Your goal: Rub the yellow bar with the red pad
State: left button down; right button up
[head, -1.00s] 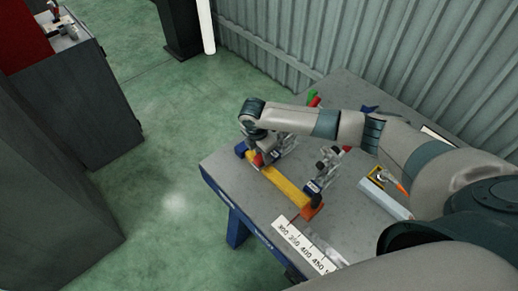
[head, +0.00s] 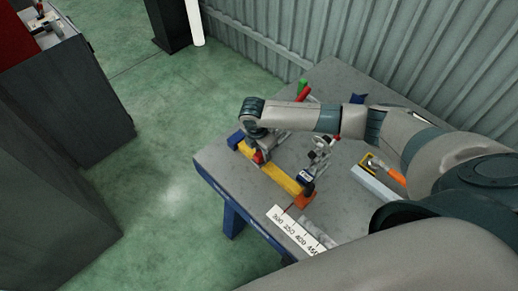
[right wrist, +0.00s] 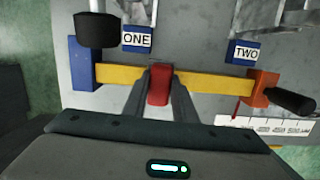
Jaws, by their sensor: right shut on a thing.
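The yellow bar (head: 282,179) lies along the front of the grey workbench, between a blue end block (head: 236,141) and an orange end block (head: 305,200). It also shows in the right wrist view (right wrist: 205,82). My right gripper (right wrist: 158,88) is shut on the red pad (right wrist: 158,83), which is over the bar, left of its middle in the head view. The pad appears to touch the bar, but the contact itself is hidden. In the head view the right gripper (head: 260,156) partly covers the pad and bar. My left gripper is not in view.
Toggle clamps stand behind the bar, with blue labels ONE (right wrist: 137,38) and TWO (right wrist: 244,52). A white ruler (head: 296,231) lies at the front right. An orange-handled tool (head: 388,173) lies further right. A corrugated wall stands behind the bench (head: 345,95).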

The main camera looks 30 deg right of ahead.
jog(key=shift+s+d+r, duration=0.1)
jog(key=shift+s+d, duration=0.15)
jog(key=shift+s, duration=0.4)
jog(key=shift+r, duration=0.1)
jog(key=shift+r, duration=2.9)
jog(key=shift+r, duration=0.1)
jog(key=shift+r, duration=1.4)
